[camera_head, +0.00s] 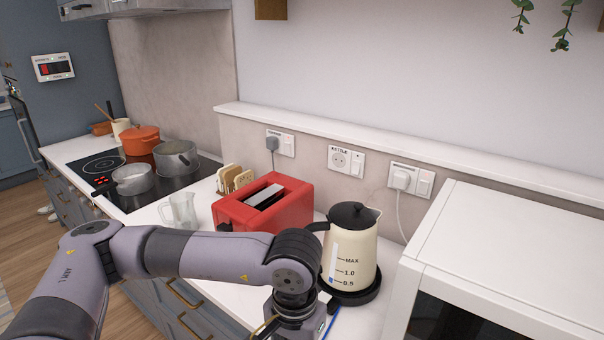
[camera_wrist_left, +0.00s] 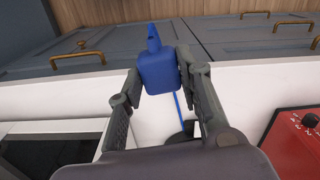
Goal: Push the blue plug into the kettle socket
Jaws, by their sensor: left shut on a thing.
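In the left wrist view, my left gripper (camera_wrist_left: 160,85) is shut on the blue plug (camera_wrist_left: 158,72), with its blue cord (camera_wrist_left: 179,103) hanging behind it. In the head view my left arm reaches in from the left, its wrist low in front of the kettle; the fingers and plug are out of frame, and a bit of blue cord (camera_head: 331,322) shows there. The kettle socket (camera_head: 339,159), a round outlet labelled KETTLE with a switch beside it, is on the wall and empty. The cream kettle (camera_head: 349,250) stands on its black base below it. My right gripper is not in view.
A red toaster (camera_head: 265,203) stands left of the kettle, a white cabinet (camera_head: 500,240) to its right. Wall outlets with plugs in them flank the kettle socket: a grey plug (camera_head: 272,143) and a white plug (camera_head: 402,180). A glass jug (camera_head: 180,210) and pans are further left.

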